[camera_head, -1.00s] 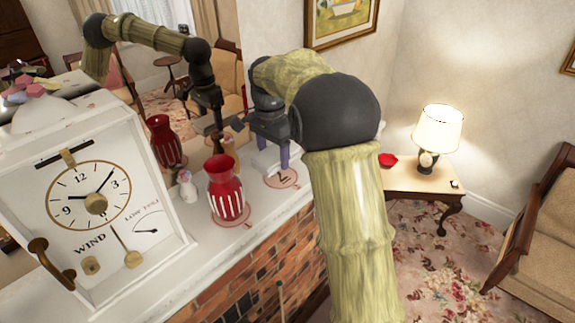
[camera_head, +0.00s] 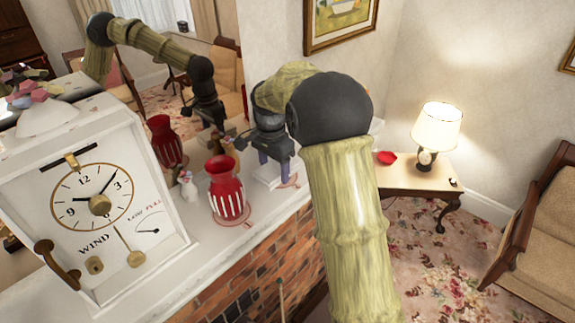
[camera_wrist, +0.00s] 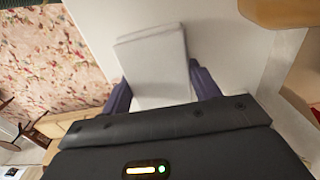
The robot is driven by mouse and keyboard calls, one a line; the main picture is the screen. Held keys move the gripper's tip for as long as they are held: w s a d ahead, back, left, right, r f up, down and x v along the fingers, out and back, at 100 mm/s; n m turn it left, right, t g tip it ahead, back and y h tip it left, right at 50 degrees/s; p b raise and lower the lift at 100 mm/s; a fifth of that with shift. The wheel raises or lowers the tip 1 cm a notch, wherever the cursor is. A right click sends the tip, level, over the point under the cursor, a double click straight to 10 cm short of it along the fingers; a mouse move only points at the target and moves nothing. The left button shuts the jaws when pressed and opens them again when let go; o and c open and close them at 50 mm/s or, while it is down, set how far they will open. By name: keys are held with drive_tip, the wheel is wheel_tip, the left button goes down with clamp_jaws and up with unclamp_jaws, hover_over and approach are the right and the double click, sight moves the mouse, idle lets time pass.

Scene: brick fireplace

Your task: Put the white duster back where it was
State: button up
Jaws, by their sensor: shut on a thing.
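The white duster, a pale block, is held between the purple fingers of my gripper (camera_head: 274,165), above or on the right part of the white mantel (camera_head: 185,262). In the head view the duster (camera_head: 267,178) shows below the fingers and overlaps a pink-red circle mark (camera_head: 291,182). In the wrist view the duster (camera_wrist: 155,58) lies between both fingers of my gripper (camera_wrist: 163,90), which are shut on it. I cannot tell whether its underside touches the mantel. My arm hides part of the mantel's right end.
A red-and-white vase (camera_head: 227,190) stands close left of my gripper on its own circle mark. A small white figurine (camera_head: 189,188) stands behind it. A large white clock (camera_head: 95,205) fills the left. A mirror (camera_head: 165,80) rises behind. A lamp (camera_head: 436,135) stands on the side table (camera_head: 405,178).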

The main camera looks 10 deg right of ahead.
sight(274, 168)
drive_tip(key=shift+f, duration=0.15)
drive_tip(key=o, duration=0.9)
drive_tip(key=shift+o, duration=0.2)
drive_tip(key=shift+w+r, duration=0.1)
drive_tip(key=shift+r, duration=0.15)
wheel_tip(274, 168, up, 12)
drive_tip(key=b, duration=0.2)
drive_tip(key=shift+f, duration=0.15)
